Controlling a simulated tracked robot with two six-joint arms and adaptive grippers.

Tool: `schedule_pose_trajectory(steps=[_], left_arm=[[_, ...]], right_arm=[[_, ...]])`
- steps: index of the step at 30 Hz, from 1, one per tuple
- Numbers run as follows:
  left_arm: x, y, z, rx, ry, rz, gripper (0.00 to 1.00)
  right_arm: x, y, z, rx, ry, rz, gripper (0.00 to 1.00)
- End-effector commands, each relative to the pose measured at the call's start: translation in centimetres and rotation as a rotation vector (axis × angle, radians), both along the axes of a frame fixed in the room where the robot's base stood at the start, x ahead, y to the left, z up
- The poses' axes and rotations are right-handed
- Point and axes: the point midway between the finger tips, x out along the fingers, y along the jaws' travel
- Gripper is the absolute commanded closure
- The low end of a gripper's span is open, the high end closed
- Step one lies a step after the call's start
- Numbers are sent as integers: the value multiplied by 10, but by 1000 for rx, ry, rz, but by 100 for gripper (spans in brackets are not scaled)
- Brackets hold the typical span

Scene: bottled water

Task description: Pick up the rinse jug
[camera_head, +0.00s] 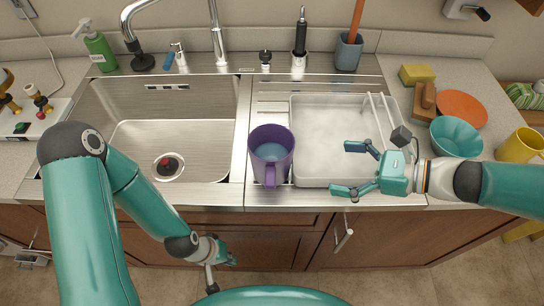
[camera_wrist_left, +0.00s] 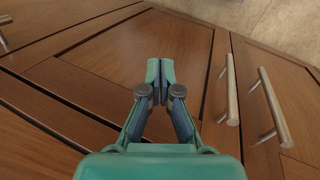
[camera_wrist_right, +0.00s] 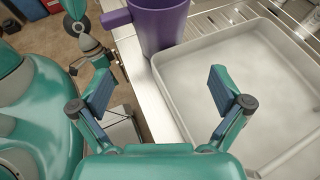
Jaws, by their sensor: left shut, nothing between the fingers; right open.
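The rinse jug (camera_head: 270,160) is purple with a handle on its front side and bluish water inside. It stands upright on the metal drainboard between the sink and the white tray. It also shows at the top of the right wrist view (camera_wrist_right: 160,24), with its handle to the left. My right gripper (camera_head: 348,168) is open and empty over the tray's front right area, to the right of the jug and apart from it; its open fingers also show in the right wrist view (camera_wrist_right: 162,90). My left gripper (camera_wrist_left: 160,72) is shut and empty, low in front of the wooden cabinet doors.
A white tray (camera_head: 310,180) lies right of the jug. The sink basin (camera_head: 130,105) is to the left, with a faucet (camera_head: 217,40) behind. A teal bowl (camera_head: 456,137), an orange plate (camera_head: 462,108) and a yellow mug (camera_head: 520,146) stand at the right.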

Motion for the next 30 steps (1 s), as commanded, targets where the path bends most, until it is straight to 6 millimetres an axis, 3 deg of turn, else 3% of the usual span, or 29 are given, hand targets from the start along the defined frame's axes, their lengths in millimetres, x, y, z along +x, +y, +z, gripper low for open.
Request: schedule_pose_trajectory(steps=[10,20,30], left_arm=[[1,0,-5,0,-1,0,100],[0,0,-5,0,-1,0,100],[0,0,-2,0,-1,0,100]], right_arm=[[25,60,-30,-2,4,0,0],[33,80,-38,-3,3,-4,0],[47,117,-55,-3,3,-5,0]])
